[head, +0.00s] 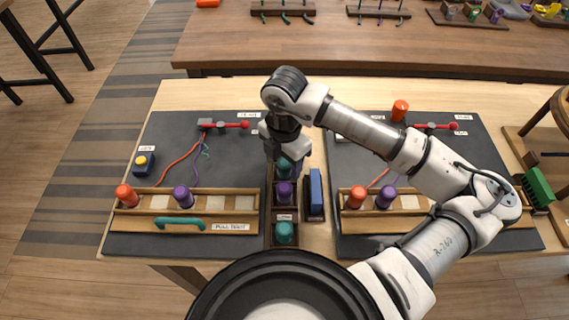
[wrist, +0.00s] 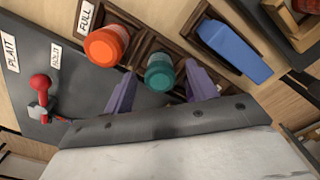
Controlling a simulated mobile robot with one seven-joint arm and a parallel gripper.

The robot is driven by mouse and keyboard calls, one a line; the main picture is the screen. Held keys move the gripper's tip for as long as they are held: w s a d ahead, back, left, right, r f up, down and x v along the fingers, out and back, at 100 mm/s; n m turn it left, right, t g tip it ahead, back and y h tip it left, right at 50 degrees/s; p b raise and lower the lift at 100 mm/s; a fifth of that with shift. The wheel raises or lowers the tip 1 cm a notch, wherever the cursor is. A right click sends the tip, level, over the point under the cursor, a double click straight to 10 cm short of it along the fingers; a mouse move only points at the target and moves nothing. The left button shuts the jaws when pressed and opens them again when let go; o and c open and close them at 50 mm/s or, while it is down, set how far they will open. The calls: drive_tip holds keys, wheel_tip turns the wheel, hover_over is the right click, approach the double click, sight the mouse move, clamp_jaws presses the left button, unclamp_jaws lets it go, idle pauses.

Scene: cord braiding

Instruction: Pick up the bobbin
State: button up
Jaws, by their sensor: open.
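A teal bobbin (wrist: 160,73) stands in a dark wooden rack, between the two purple fingers of my gripper (wrist: 160,90) in the wrist view. The fingers are apart, one on each side of it, and I see a gap to each. An orange bobbin (wrist: 107,45) stands beside it, next to the FULL label (wrist: 84,17). In the head view, my gripper (head: 286,160) is over the far part of the rack, and its wrist hides the orange bobbin. A purple bobbin (head: 284,193) and another teal bobbin (head: 284,232) sit nearer in the same column.
A blue block (head: 316,190) stands in a holder right of the rack. Grey boards on both sides carry orange and purple bobbins in wooden rails, and red levers (head: 245,125). A teal handle (head: 180,222) fronts the left rail. A chair (head: 560,125) is at right.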

drive_tip(key=shift+f, duration=0.3)
drive_tip(key=c, duration=1.1)
drive_tip(key=shift+r, duration=0.1)
